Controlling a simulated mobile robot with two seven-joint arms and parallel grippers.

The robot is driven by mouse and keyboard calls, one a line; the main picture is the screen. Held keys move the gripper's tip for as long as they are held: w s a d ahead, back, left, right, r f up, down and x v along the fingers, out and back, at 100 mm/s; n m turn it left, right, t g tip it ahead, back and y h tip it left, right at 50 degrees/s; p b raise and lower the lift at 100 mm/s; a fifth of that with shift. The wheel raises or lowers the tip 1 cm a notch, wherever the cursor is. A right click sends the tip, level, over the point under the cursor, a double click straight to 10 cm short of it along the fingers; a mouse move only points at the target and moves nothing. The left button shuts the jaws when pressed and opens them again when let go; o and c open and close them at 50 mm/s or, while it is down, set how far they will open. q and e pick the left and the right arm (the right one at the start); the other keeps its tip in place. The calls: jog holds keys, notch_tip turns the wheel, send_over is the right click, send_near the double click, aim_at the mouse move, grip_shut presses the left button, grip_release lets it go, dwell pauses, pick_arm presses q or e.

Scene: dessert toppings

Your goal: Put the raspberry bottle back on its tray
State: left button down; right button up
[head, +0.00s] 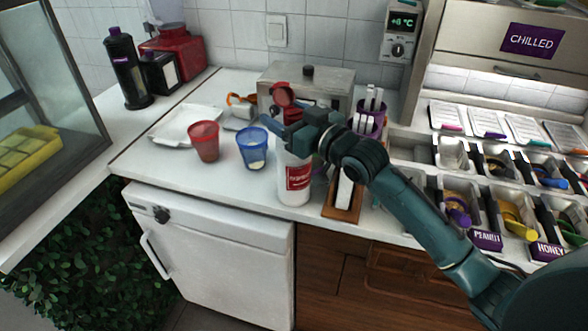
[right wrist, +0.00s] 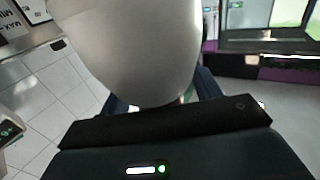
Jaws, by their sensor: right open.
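The raspberry bottle (head: 294,178) is white with a red label and stands upright near the counter's front edge in the head view. My right gripper (head: 282,126) is at its upper part, with the jaws open. In the right wrist view, the pale bottle body (right wrist: 130,45) fills the space between the fingers of my right gripper (right wrist: 165,98). My gripper hides part of the bottle's top in the head view. A shallow white tray (head: 170,133) lies on the counter further back left, with nothing seen on it. My left gripper is not in view.
A red cup (head: 204,141) and a blue cup (head: 252,148) stand left of the bottle. A wooden holder (head: 341,211) stands close on its right. A metal box (head: 330,82) is behind, and topping bins (head: 486,240) are at the right.

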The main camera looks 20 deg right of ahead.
jog(key=c, duration=1.3)
jog(key=shift+r, duration=0.35)
jog(key=shift+c, duration=0.3)
